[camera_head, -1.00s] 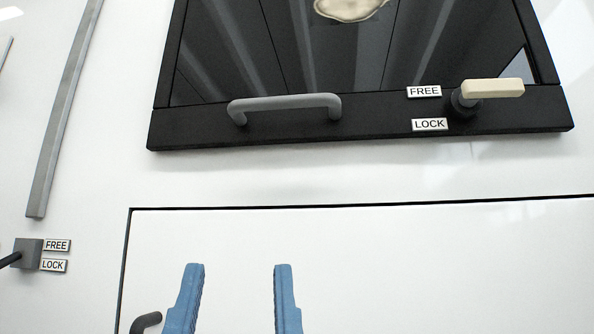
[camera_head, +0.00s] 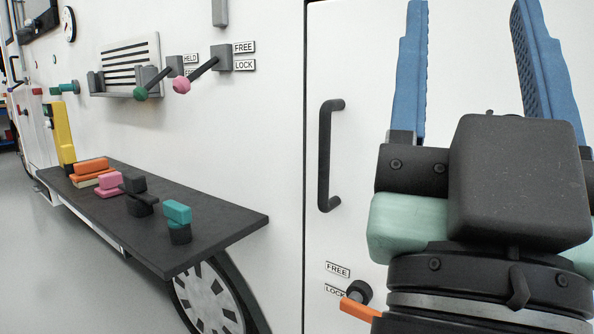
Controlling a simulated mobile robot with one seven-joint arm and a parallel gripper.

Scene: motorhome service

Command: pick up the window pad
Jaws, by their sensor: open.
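Several small pads or blocks sit on a dark shelf (camera_head: 225,222) at the left. They are an orange one (camera_head: 91,167) with a cream layer under it, a pink one (camera_head: 109,184), a black one (camera_head: 138,198) and a teal one on a black base (camera_head: 178,213). I cannot tell which is the window pad. My gripper (camera_head: 468,12) is at the right, large and close, with its two blue fingers pointing up and wide apart. Nothing shows between them. It is well to the right of the shelf, in front of a white panel.
A dark handle (camera_head: 327,155) is on the white panel, with an orange-tipped latch (camera_head: 357,300) below. Levers with a green knob (camera_head: 140,93) and a pink knob (camera_head: 182,85) stick out above the shelf. A yellow block (camera_head: 62,135) stands at its far end. A wheel (camera_head: 212,295) is beneath.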

